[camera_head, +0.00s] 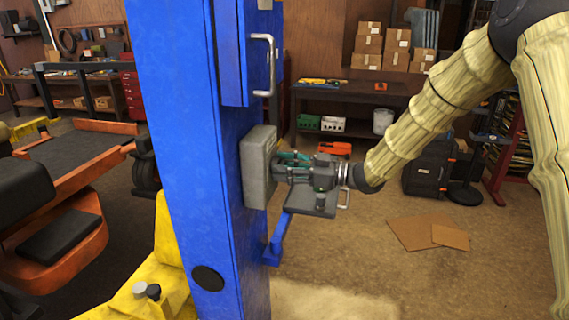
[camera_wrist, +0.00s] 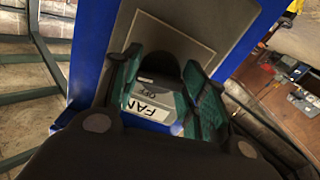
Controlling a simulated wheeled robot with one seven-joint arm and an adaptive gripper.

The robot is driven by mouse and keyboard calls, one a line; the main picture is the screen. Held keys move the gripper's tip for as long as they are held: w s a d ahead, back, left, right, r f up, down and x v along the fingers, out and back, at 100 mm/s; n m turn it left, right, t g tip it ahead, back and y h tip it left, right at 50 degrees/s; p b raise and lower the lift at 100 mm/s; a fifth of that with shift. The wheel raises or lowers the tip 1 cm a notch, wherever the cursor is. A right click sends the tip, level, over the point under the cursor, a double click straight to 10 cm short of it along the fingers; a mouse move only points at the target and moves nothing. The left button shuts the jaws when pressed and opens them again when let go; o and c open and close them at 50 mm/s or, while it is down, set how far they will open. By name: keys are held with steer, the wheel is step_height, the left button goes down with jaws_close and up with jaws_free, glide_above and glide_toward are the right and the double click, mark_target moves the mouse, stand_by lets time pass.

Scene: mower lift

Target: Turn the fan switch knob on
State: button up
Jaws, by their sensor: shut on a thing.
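The grey switch box (camera_head: 257,150) is mounted on the side of the blue lift post (camera_head: 185,120). In the wrist view the box's grey face (camera_wrist: 165,25) bears a dark knob (camera_wrist: 160,65) and a pale label (camera_wrist: 150,102) reading FAN, with smaller letters near the knob that look like OFF. My gripper (camera_head: 282,164) reaches the box from the right. Its green fingers (camera_wrist: 163,80) stand on either side of the knob and are shut on it. In the head view the knob is hidden by the gripper, and its exact angle is hard to tell.
A blue arm (camera_head: 277,240) juts from the post below my gripper. A metal handle (camera_head: 265,65) is on the post above the box. An orange mower (camera_head: 70,220) is at left. Flat cardboard (camera_head: 425,232) lies on the open floor at right.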

steer(key=shift+m+p, duration=0.35)
steer(key=shift+m, duration=0.65)
steer(key=o, duration=1)
steer(key=shift+c, duration=0.2)
steer(key=shift+d, duration=0.15)
steer(key=v, duration=1.1)
steer(key=shift+d, duration=0.4)
steer(key=shift+s, duration=0.15)
